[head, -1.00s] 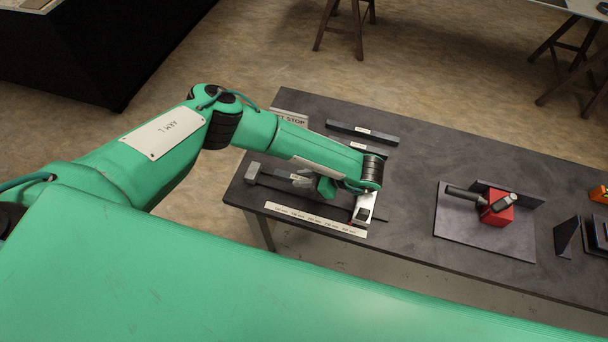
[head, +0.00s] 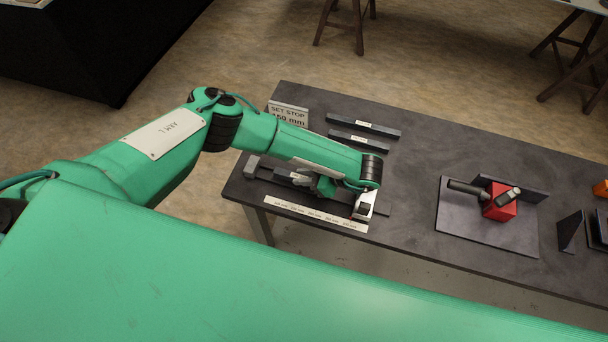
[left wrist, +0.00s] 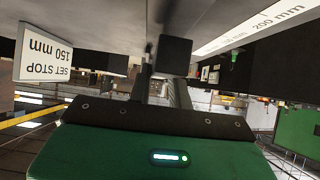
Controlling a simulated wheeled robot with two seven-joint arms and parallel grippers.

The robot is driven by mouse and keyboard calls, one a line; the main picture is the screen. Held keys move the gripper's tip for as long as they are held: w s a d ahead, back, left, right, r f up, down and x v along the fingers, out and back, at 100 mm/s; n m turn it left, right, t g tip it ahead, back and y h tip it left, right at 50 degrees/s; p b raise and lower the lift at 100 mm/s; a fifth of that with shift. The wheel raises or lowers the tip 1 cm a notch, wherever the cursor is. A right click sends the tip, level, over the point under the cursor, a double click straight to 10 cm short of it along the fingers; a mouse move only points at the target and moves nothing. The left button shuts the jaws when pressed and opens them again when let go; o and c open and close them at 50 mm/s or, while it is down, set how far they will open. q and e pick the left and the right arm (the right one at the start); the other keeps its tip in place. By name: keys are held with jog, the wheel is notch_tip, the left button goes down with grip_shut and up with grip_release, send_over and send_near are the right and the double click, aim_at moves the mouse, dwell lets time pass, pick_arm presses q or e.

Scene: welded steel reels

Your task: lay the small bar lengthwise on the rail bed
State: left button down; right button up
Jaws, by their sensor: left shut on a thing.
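The small bar (head: 287,175) is dark with a pale label. In the head view it lies along the line of the rail bed, at or just above it; I cannot tell if it touches. My left gripper (head: 324,186) is shut on it, and the hand hides its right part. In the left wrist view the gripper (left wrist: 165,90) has a dark square bar end (left wrist: 174,55) at its fingers. The rail bed (head: 237,186) runs along the table's near left edge, with a grey end block (head: 252,165) at its left and a silver stop (head: 364,205) at its right. My right gripper is out of view.
A scale strip (head: 315,213) lies in front of the rail. Behind are two labelled bars (head: 362,128) (head: 357,143) and a "SET STOP 150 mm" sign (head: 288,115). A plate (head: 470,228) with a red block (head: 500,203) stands right; the table between is clear.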

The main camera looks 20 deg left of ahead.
pick_arm(q)
jog(key=shift+f+b, duration=0.2)
jog(key=shift+b, duration=0.1)
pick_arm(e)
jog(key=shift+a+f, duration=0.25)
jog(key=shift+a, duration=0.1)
pick_arm(q)
jog(key=c, duration=1.2)
grip_release()
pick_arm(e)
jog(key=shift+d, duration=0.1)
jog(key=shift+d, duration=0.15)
pick_arm(q)
jog(key=shift+r, duration=0.1)
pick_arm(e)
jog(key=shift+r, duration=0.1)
pick_arm(q)
jog(key=shift+r+p, duration=2.1)
jog(key=shift+r, duration=0.8)
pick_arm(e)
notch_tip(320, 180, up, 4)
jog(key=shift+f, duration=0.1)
